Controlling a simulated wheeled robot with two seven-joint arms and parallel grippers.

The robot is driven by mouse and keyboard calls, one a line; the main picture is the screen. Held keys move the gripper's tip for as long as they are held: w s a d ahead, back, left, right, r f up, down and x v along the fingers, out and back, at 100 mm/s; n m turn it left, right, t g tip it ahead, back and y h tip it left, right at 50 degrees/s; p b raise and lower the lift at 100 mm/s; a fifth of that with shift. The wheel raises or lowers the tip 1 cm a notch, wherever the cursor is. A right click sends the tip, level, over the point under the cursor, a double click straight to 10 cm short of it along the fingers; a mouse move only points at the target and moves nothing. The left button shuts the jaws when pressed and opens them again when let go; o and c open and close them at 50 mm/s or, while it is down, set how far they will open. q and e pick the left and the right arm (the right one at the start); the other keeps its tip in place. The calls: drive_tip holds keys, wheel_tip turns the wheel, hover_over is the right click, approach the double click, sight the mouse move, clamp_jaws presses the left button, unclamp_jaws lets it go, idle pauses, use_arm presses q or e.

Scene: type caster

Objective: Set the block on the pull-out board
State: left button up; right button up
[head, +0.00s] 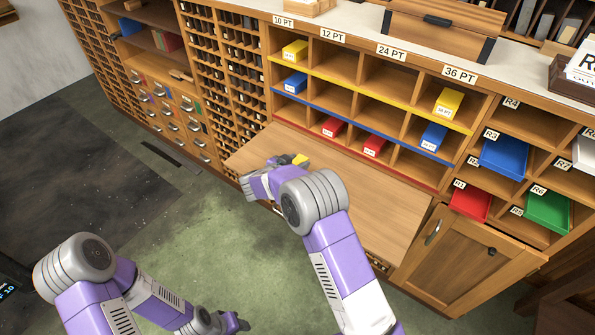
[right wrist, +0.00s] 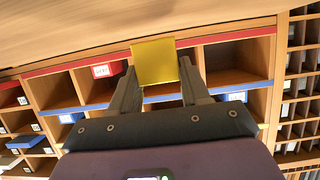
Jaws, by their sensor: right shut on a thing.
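The yellow block (head: 300,160) is at the fingertips of my right gripper (head: 285,161), over the left part of the pull-out board (head: 375,190). In the right wrist view the block (right wrist: 155,62) sits between both fingers of the right gripper (right wrist: 158,85), which is shut on it. The board (right wrist: 90,30) fills the top of that tilted view, close to the block. I cannot tell whether the block touches it. My left gripper (head: 236,323) is low at the bottom, over the floor, away from the board; its fingers are too small to read.
A pigeonhole rack (head: 365,100) with yellow, blue and red blocks stands behind the board. Coloured bins, blue (head: 503,157), red (head: 470,201) and green (head: 547,210), sit at the right. A cabinet door (head: 465,260) is below them. Most of the board is bare.

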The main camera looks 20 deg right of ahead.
wheel_tip(320, 180, down, 3)
drive_tip(key=shift+r+b, duration=0.2)
drive_tip(key=shift+b, duration=0.1)
drive_tip(key=shift+r, duration=0.1)
drive_tip(key=o, duration=1.1)
drive_tip(key=shift+c, duration=0.2)
drive_tip(key=shift+a+r, duration=0.15)
drive_tip(key=shift+a, duration=0.05)
drive_tip(key=p+v, duration=0.3)
drive_tip(key=v, duration=0.8)
drive_tip(key=shift+s+a, duration=0.15)
drive_tip(key=shift+s, duration=0.1)
